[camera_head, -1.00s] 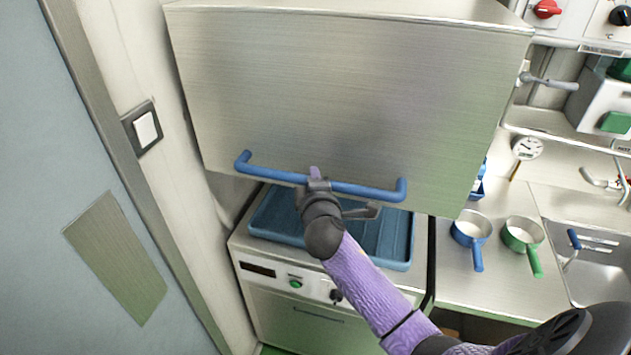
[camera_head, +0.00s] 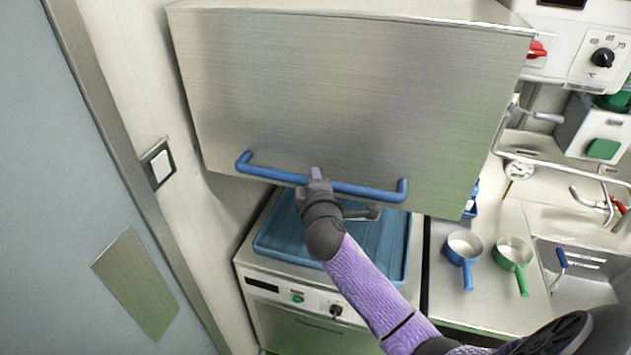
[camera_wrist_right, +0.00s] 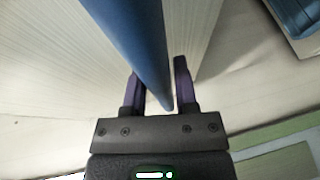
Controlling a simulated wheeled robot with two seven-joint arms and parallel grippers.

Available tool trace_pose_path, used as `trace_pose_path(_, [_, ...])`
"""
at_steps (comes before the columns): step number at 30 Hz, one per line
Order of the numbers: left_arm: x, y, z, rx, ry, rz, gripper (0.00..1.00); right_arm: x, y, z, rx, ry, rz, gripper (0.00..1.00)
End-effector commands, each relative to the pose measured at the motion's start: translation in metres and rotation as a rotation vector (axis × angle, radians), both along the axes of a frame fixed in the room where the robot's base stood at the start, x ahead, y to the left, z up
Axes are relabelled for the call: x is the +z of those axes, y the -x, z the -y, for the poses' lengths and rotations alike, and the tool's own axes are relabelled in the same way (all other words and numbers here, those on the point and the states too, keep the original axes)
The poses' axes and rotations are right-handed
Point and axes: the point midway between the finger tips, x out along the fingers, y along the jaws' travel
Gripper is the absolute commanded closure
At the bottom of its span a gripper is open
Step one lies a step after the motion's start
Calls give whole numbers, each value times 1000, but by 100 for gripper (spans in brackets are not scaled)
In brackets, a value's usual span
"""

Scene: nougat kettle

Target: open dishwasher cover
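The dishwasher cover (camera_head: 340,85) is a large steel hood, raised above the dishwasher body (camera_head: 280,325). A long blue bar handle (camera_head: 370,192) runs along its lower front edge. My right gripper (camera_head: 316,180) is at the handle, left of the bar's middle. In the right wrist view the blue handle (camera_wrist_right: 132,40) passes between the two purple fingers of my right gripper (camera_wrist_right: 158,85), which are closed around it. A blue rack (camera_head: 385,250) shows in the gap under the cover. My left gripper is out of view.
A wall with a switch (camera_head: 161,168) stands close on the left, beside a grey door (camera_head: 50,130). On the right, a steel counter (camera_head: 475,305) holds a blue pan (camera_head: 464,245) and a green pan (camera_head: 514,252), next to a sink (camera_head: 585,285).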

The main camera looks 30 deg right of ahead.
Motion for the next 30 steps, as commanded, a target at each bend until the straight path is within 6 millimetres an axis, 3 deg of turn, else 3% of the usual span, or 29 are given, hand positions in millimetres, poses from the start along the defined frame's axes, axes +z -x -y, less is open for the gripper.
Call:
trace_pose_path(1, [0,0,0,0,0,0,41,-1,0,0,0,-1,-2,53])
trace_pose_path(4, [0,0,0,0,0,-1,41,-1,0,0,0,0,-1,33])
trace_pose_path(14, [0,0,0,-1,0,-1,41,0,3,-2,0,0,0,33])
trace_pose_path(27, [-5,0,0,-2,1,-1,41,14,76,-39,2,-1,-1,33])
trace_pose_path(30, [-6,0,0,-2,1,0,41,16,85,-43,1,-2,-1,33])
